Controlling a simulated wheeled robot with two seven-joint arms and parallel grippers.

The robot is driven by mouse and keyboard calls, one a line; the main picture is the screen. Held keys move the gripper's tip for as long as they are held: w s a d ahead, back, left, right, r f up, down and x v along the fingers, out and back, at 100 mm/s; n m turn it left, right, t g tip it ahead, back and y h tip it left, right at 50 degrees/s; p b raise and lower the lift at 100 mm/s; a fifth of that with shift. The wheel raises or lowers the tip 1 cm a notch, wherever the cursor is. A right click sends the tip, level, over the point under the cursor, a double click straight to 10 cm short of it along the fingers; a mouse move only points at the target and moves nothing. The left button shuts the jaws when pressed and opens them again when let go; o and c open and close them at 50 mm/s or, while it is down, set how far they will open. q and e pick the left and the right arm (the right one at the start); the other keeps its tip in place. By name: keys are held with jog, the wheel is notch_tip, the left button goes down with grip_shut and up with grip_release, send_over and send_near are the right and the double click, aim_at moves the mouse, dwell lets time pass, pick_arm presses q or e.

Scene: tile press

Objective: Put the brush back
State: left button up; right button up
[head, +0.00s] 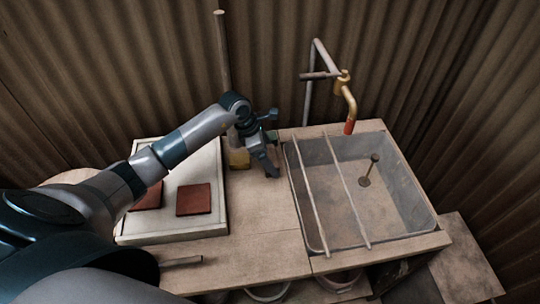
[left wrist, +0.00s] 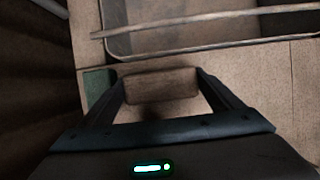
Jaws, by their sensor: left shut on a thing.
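My left gripper (head: 266,162) is low over the wooden counter, between the white tray and the sink's left edge. In the left wrist view its two fingers (left wrist: 160,88) are closed on the sides of a brown, block-shaped wooden piece (left wrist: 160,84), which looks like part of the brush. In the head view the gripper hides this piece, so I cannot tell whether it touches the counter. My right gripper is not in view.
A white tray (head: 219,218) holds dark red tiles (head: 194,199). A yellowish block (head: 239,158) stands beside my wrist, near a tall pole (head: 222,60).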

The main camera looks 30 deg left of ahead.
pick_arm(q)
jog(key=o, duration=0.8)
jog(key=shift+r, duration=0.1)
jog(key=shift+a+r, duration=0.1)
jog(key=shift+r, duration=0.1)
jog(key=b+v, duration=0.2)
jog(key=v, duration=0.9)
jog(key=shift+r, duration=0.25)
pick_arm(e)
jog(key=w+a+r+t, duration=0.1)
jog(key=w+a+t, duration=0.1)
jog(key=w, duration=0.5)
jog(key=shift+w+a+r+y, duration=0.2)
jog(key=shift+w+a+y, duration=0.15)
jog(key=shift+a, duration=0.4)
pick_arm(q)
jog(key=shift+s, duration=0.1)
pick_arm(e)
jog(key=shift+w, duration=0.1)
